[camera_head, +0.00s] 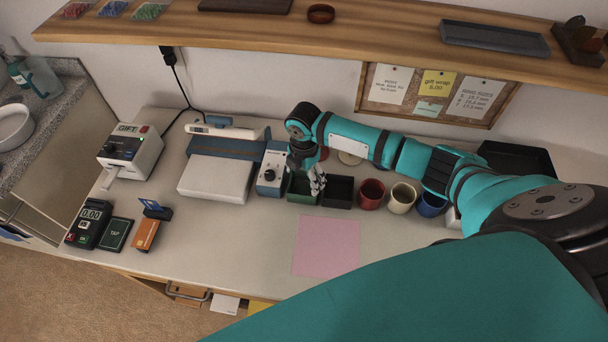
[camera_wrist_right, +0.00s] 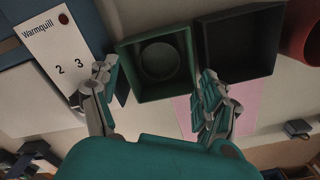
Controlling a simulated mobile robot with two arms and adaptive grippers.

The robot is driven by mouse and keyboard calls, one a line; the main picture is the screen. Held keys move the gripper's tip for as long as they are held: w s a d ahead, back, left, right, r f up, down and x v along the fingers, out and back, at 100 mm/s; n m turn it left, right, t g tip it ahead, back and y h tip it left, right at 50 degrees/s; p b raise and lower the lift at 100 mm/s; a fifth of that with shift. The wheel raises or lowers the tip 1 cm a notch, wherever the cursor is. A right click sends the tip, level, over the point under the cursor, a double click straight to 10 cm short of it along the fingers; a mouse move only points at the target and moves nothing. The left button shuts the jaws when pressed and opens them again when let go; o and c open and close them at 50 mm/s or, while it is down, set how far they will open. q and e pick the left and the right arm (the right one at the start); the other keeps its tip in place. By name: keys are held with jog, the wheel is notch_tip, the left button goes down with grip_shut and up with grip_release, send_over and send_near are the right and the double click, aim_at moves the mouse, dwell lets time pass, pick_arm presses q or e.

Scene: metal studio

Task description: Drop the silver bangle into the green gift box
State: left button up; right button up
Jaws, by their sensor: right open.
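The green gift box (camera_head: 300,200) stands open on the counter, beside a black box. In the right wrist view the green box (camera_wrist_right: 162,93) shows between and beyond my fingers. A round ring (camera_wrist_right: 160,61) lies flat inside it on the floor; it looks like the bangle, though shade makes its silver colour hard to confirm. My right gripper (camera_head: 317,187) is over the green box, fingers pointing down. In the wrist view its fingers (camera_wrist_right: 157,78) are spread wide with nothing between them. My left gripper is not in view.
The black box (camera_wrist_right: 240,45) adjoins the green one on its right. Red (camera_head: 371,194), cream (camera_head: 402,198) and blue (camera_head: 431,205) cups stand further right. A grey device with a knob (camera_head: 271,176) is close on the left. A pink sheet (camera_head: 327,247) lies in front.

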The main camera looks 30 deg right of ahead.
notch_tip(320, 180, up, 12)
dwell(0.6)
jog(key=shift+s, duration=0.1)
dwell(0.5)
